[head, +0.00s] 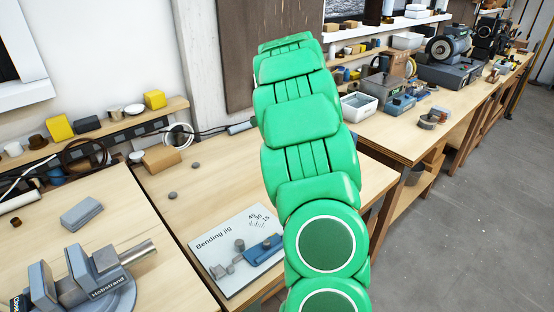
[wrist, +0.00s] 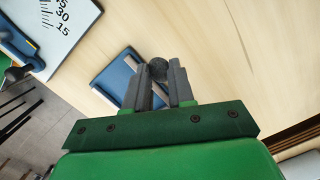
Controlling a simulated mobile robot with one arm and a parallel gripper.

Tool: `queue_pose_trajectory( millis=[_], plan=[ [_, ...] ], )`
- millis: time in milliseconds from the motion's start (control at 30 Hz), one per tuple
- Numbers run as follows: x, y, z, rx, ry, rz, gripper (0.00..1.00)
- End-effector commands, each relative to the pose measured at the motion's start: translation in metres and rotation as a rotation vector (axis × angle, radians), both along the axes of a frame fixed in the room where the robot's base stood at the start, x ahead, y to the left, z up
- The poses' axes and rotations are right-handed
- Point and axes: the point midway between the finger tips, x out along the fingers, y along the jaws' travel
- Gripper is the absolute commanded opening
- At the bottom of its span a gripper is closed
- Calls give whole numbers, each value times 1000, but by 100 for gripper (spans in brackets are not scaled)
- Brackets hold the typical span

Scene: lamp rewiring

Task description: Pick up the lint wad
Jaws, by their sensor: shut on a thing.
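In the wrist view my gripper (wrist: 162,75) has its two grey fingers closed on a small dark grey round lump, the lint wad (wrist: 158,67). The wad sits between the fingertips, above the pale wooden bench top. I cannot tell whether it still touches the surface below. In the head view my green arm stands in the middle and hides my gripper and the wad.
A flat blue item (wrist: 118,79) lies beside the fingers in the wrist view. The bending jig board (head: 222,272) is on the bench, left of my arm. A vise (head: 95,280) stands at lower left. Two small grey lumps, one of them here (head: 172,194), lie behind the board.

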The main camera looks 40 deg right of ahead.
Motion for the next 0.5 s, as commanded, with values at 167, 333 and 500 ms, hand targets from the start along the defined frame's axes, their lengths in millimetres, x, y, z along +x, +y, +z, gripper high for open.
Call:
queue_pose_trajectory(
  millis=[167,333,500],
  plan=[
    [-21,15,11,2,2,-1,0],
    [-40,28,19,4,3,0,0],
    [-54,37,28,0,0,-1,0]
  ],
)
